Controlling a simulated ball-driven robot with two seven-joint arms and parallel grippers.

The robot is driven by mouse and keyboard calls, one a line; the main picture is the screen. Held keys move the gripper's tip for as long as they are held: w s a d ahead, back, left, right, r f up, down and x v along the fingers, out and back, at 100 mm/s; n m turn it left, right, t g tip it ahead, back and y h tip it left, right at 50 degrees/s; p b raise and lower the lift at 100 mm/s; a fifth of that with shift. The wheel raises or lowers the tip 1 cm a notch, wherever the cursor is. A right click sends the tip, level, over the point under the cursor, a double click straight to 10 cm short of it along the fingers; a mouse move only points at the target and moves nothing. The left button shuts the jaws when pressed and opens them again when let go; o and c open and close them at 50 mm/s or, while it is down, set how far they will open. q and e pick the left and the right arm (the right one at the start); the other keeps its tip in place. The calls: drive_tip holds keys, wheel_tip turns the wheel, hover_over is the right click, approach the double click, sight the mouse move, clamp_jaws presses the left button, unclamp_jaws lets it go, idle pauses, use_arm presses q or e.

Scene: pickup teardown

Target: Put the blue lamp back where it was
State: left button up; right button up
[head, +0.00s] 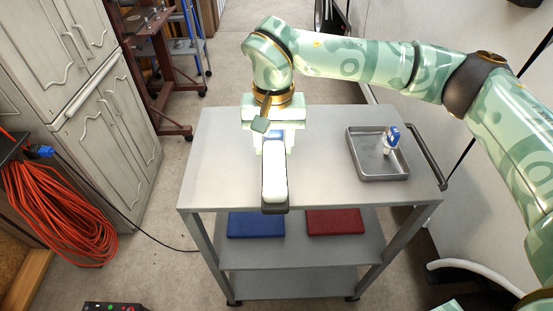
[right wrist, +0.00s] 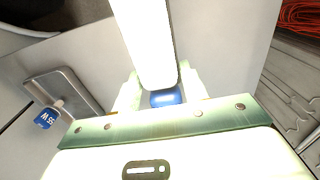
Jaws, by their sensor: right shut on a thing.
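The blue lamp has a long, bright white light bar (head: 274,182) with a dark rim, pointing toward the front edge of the cart top. My right gripper (head: 272,138) is shut on the lamp near the bar's back end. In the right wrist view a blue part of the lamp (right wrist: 166,98) shows between the two pale fingers, with the white bar (right wrist: 145,40) beyond. I cannot tell whether the lamp touches the cart top or hangs just above it. My left gripper is not in view.
The grey cart (head: 222,160) has a metal tray (head: 367,164) at its right, holding a small blue-and-white item (head: 390,138) marked 55 W. Blue (head: 256,224) and red (head: 334,222) mats lie on its shelf. An orange cable coil (head: 60,205) hangs left. The cart top's left side is clear.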

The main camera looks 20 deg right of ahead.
sight(276, 147)
drive_tip(key=w+f, duration=0.1)
drive_tip(key=w+d+f, duration=0.1)
drive_tip(key=f, duration=0.1)
drive_tip(key=w+f+b, duration=0.1)
drive_tip(key=shift+d+f, duration=0.2)
drive_tip(key=shift+f, duration=0.1)
drive_tip(key=f, duration=0.1)
drive_tip(key=f+b, duration=0.1)
drive_tip(key=f, duration=0.1)
drive_tip(key=shift+w+d+f, duration=0.1)
drive_tip(key=shift+w+f, duration=0.25)
drive_tip(key=shift+f, duration=0.05)
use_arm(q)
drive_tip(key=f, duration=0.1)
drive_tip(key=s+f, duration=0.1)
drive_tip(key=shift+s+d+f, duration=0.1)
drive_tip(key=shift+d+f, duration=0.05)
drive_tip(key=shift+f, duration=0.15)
use_arm(e)
drive_tip(key=shift+r, duration=0.1)
drive_tip(key=shift+s, duration=0.1)
drive_tip(key=o, duration=1.2)
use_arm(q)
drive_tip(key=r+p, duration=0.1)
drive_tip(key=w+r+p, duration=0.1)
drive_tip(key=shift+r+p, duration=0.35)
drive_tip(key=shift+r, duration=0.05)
use_arm(e)
wheel_tip(276, 147, up, 12)
